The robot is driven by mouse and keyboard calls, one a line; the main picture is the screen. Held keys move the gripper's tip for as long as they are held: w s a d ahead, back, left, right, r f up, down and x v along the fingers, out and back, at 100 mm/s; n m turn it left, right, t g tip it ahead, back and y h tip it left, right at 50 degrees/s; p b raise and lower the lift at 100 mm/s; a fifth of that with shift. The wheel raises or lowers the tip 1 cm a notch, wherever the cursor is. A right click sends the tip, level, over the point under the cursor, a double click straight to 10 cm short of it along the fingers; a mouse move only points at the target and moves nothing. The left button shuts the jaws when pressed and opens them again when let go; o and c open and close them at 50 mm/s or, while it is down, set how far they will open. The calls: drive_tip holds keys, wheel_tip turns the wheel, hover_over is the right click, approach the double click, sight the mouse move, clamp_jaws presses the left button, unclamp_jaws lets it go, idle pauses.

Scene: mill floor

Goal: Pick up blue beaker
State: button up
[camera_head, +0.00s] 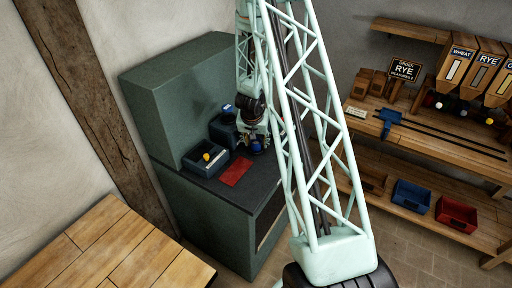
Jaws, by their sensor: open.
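A small blue object, which looks like the blue beaker (256,148), is on the dark counter of the green cabinet, right under my gripper (257,140). My gripper points down at it with open jaws. The jaws partly hide the blue object, and I cannot tell whether they touch it or stand around it.
Another dark container (222,130) stands behind. A wooden table (105,250) is at front left; a bench with bins is at right.

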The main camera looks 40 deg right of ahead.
sight(257, 141)
drive_tip(key=c, duration=1)
drive_tip(key=shift+r, duration=0.2)
drive_tip(key=shift+r+p, duration=0.7)
drive_tip(key=shift+r, duration=1)
drive_tip(key=shift+s+a+f, duration=0.15)
drive_tip(key=shift+s, duration=0.05)
drive_tip(key=shift+s+a+b, duration=0.5)
drive_tip(key=shift+s+b, duration=0.25)
drive_tip(key=s+a+b, duration=0.1)
drive_tip(key=s+a, duration=0.1)
drive_tip(key=s, duration=0.1)
drive_tip(key=s+a+r+b, duration=0.1)
drive_tip(key=s+a+b, duration=0.1)
drive_tip(key=s+a, duration=0.1)
drive_tip(key=s+a+b, duration=0.1)
drive_tip(key=s+a, duration=0.1)
drive_tip(key=s, duration=0.3)
drive_tip(key=shift+s+a+r, duration=0.15)
drive_tip(key=shift+a+r, duration=0.15)
drive_tip(key=shift+a, duration=0.05)
